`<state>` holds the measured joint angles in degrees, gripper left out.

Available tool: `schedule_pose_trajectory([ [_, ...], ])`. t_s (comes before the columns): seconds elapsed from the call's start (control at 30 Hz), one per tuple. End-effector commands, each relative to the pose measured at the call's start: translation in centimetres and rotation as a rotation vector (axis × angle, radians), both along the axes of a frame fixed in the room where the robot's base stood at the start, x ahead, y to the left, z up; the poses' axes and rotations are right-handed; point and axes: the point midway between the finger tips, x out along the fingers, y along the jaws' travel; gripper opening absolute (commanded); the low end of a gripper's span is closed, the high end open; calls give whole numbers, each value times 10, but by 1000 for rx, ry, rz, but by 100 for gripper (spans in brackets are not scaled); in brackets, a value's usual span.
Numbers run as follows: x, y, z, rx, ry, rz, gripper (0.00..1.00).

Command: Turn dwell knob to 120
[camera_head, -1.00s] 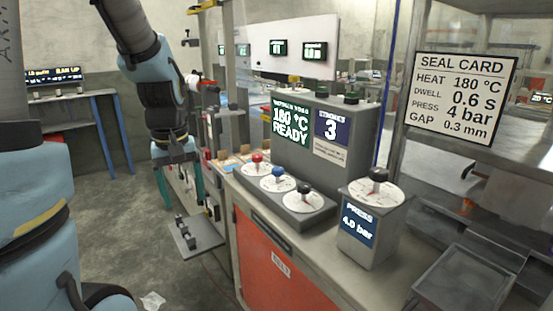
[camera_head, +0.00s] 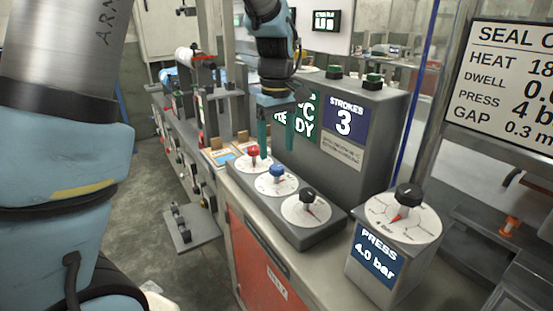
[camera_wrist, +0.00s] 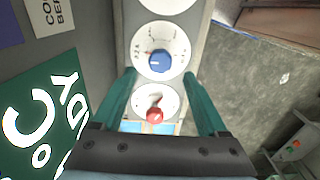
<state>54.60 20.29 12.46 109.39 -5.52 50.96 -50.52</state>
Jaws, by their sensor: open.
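A sloped grey panel (camera_head: 317,237) carries three white dials. Their knobs are red (camera_head: 252,152), blue (camera_head: 277,170) and black (camera_head: 306,195). No dwell label is readable on them, so I cannot tell which knob is dwell. My gripper (camera_head: 277,153) is open and empty, pointing down over the red and blue dials. In the wrist view, the blue knob (camera_wrist: 160,62) lies just beyond the fingertips, between their lines. The red knob (camera_wrist: 154,115) shows between the fingers, nearer the palm. I see no contact with either knob.
A grey console (camera_head: 380,130) with a green display and a strokes display reading 3 stands behind the dials. A press box (camera_head: 372,262) with its own black knob (camera_head: 407,196) reads 4.0 bar at right. The seal card (camera_head: 510,85) is partly cut off.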

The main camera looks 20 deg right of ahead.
Motion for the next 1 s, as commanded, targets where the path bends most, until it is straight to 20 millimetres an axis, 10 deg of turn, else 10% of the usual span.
schedule_pose_trajectory([
  [0.3, 0, 0, -43, 0, 1, 0, 76],
  [0.67, 0, 0, -49, -1, -1, -1, 76],
  [1.0, 0, 0, -49, -1, -1, -1, 40],
])
